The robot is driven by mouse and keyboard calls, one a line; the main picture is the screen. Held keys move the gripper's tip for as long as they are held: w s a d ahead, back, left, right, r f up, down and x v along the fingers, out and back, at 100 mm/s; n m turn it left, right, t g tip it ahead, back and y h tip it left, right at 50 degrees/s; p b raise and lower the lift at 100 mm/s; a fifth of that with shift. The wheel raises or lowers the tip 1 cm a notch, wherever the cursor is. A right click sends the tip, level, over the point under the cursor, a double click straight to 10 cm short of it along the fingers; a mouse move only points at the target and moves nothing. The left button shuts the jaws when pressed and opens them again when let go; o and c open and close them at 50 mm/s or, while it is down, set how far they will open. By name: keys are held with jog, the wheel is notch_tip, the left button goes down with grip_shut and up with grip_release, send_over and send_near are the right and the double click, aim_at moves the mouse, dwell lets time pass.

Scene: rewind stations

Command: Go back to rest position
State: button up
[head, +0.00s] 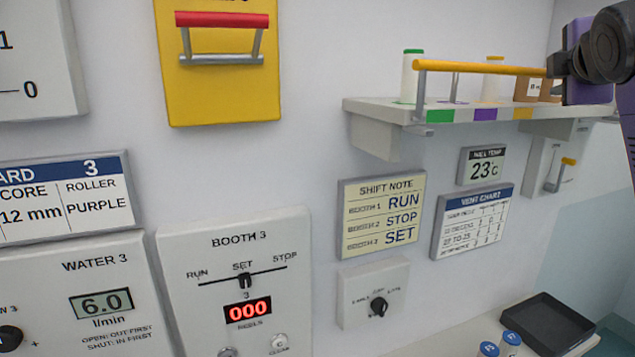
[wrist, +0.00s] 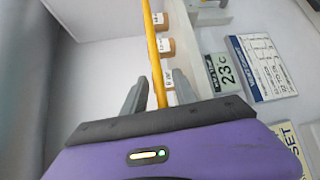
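My gripper (wrist: 158,80) has a purple body and two grey fingers. In the wrist view the fingers stand apart, with the yellow rail (wrist: 153,45) running between them and clear gaps on both sides. I cannot tell whether the rail touches the palm. In the head view my gripper (head: 558,66) is at the upper right, at the right end of the yellow rail (head: 480,68) along the shelf front. Its fingertips are hard to make out there. No object is held.
The wall shelf (head: 372,137) carries a green-capped white bottle (head: 409,80), a yellow-capped one (head: 491,84) and brown items (head: 528,88). Below are a vent chart (head: 472,222), a lever box (head: 545,165) and a black tray (head: 548,325). Booth 3's panel (head: 235,290) is at lower left.

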jog(key=shift+s, duration=0.2)
dwell(0.4)
